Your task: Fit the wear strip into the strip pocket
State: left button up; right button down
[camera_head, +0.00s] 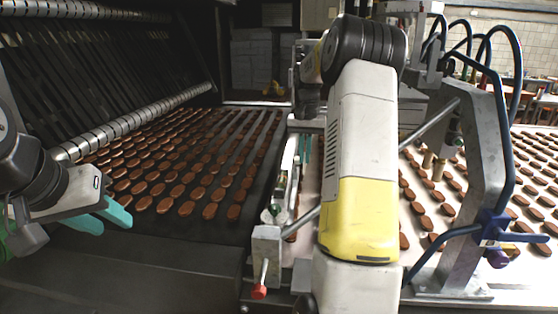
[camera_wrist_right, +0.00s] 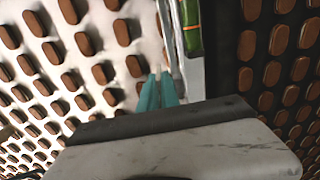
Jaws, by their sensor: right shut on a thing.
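My right gripper (camera_head: 304,149) reaches down beside the narrow rail assembly (camera_head: 283,185) between the two belts. Its teal fingers also show in the right wrist view (camera_wrist_right: 159,90), close together and shut on a thin piece, which I take to be the wear strip. The fingers hide most of it. A long pale rail (camera_wrist_right: 190,75) runs just right of the fingertips, with a green part on it. I cannot make out the strip pocket or whether the strip touches it. My left gripper (camera_head: 116,226) is empty at the left, its teal fingers apart.
Rows of brown biscuits lie on the dark belt (camera_head: 150,222) at left and on the white belt at right. A roller (camera_head: 135,121) spans the dark belt. A grey bracket (camera_head: 490,170) with blue hoses and a red-knobbed lever (camera_head: 259,291) stand near my right arm.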

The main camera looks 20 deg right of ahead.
aim_at(295, 159)
jog(key=w+f, duration=0.1)
jog(key=w, duration=0.1)
jog(key=w+f, duration=0.1)
jog(key=w, duration=0.1)
jog(key=w+f, duration=0.2)
jog(key=shift+a, duration=0.3)
jog(key=c, duration=1.6)
grip_release()
